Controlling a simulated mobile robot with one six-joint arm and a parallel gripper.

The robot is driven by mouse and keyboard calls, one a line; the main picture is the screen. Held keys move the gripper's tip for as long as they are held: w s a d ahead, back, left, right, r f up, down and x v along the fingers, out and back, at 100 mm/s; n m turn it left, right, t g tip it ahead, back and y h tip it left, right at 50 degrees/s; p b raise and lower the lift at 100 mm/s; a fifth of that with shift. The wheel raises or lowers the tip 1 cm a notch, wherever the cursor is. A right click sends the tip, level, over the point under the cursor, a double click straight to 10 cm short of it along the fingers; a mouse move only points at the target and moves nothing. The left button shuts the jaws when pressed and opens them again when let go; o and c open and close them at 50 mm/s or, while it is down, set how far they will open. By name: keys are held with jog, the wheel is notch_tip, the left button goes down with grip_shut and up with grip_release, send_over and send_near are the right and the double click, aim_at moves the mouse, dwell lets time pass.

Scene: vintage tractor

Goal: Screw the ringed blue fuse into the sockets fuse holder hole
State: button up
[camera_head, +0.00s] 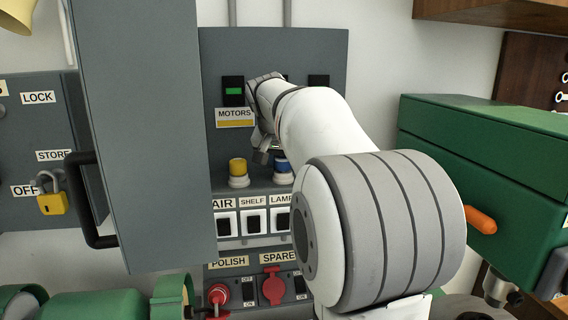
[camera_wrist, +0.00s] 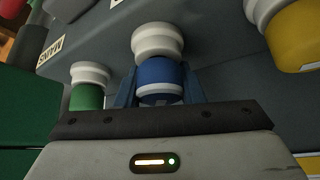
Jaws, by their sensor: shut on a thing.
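In the wrist view, the blue fuse (camera_wrist: 161,72) has a pale ring around its body near the end facing me and a white collar at its far end. My gripper (camera_wrist: 160,86) has its two blue fingers on either side of this fuse and is shut on it. In the head view, a blue fuse (camera_head: 283,165) shows below my wrist, with a white collar at its foot. My fingertips are hidden there. I cannot tell whether the held fuse is seated in a hole, as the collar and my wrist hide the joint.
A yellow fuse (camera_head: 238,166) stands to the left on the grey panel. The wrist view shows a green fuse (camera_wrist: 87,90) and a yellow one (camera_wrist: 297,35) close on either side. A grey door (camera_head: 145,130) stands open at left. A green box (camera_head: 490,160) is at right.

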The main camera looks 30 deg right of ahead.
jog(key=o, duration=0.5)
jog(key=shift+o, duration=0.2)
jog(key=shift+a+n+t+y, duration=0.1)
jog(key=shift+n+t+y, duration=0.2)
jog(key=shift+n+y, duration=0.35)
jog(key=shift+n, duration=0.25)
jog(key=shift+n+t+y, duration=0.25)
jog(key=shift+n+t, duration=0.05)
jog(key=shift+n, duration=0.5)
jog(key=shift+a+n+y, duration=0.1)
jog(key=shift+n+y, duration=0.4)
jog(key=shift+n, duration=0.3)
